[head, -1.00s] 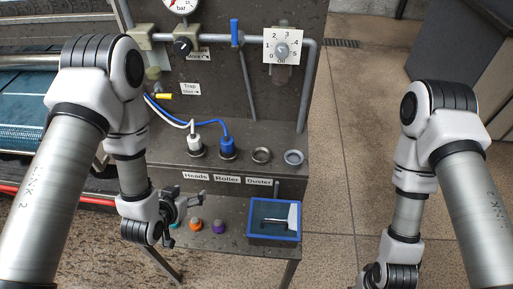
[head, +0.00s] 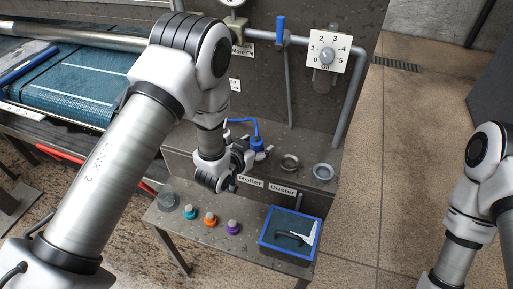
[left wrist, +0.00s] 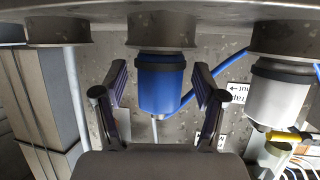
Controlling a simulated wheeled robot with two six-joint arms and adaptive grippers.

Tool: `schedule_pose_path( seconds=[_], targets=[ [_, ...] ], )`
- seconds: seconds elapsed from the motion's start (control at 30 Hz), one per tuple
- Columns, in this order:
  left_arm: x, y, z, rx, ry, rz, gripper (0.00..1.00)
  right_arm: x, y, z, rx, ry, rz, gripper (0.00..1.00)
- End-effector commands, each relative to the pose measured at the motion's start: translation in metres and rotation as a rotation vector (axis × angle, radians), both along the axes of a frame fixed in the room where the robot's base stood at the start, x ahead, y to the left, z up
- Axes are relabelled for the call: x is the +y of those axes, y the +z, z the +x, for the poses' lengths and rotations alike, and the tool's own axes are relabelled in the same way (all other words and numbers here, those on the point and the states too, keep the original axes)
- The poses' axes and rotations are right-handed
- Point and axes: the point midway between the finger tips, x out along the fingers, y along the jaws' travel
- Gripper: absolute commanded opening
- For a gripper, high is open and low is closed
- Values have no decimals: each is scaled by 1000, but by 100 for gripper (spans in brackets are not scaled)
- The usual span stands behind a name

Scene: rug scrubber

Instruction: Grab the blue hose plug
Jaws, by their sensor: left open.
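The blue hose plug (head: 258,145) sits in a socket on the grey panel's ledge, above the Roller label. A blue hose runs from it to the left. My left gripper (head: 247,158) is at the plug, and my own arm hides part of the scene behind it. In the left wrist view the blue plug (left wrist: 161,85) hangs in its socket between the two fingers of my left gripper (left wrist: 160,78). The fingers are open, with a gap on each side of the plug. My right gripper is out of the picture.
A white plug (left wrist: 280,98) sits in the neighbouring socket. Two empty sockets (head: 289,163) (head: 324,172) are right of the blue plug. Below stand teal (head: 190,212), orange (head: 211,218) and purple (head: 233,227) knobbed items and a blue tray (head: 265,247) holding a tool.

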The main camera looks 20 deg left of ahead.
Motion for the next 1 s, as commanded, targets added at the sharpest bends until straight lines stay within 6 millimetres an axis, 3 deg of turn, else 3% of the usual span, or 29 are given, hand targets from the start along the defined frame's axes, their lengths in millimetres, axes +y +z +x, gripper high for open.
schedule_pose_path(
  seconds=[0.17,0.3,0.37,0.73,1.0],
  targets=[
    [0,0,0,0,0,0,68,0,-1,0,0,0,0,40],
    [0,0,0,0,0,0,18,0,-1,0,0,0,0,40],
    [0,0,0,0,0,0,0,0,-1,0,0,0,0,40],
    [0,3,0,-1,0,0,0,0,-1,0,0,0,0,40],
    [0,33,1,-5,0,1,0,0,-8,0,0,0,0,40]
  ],
)
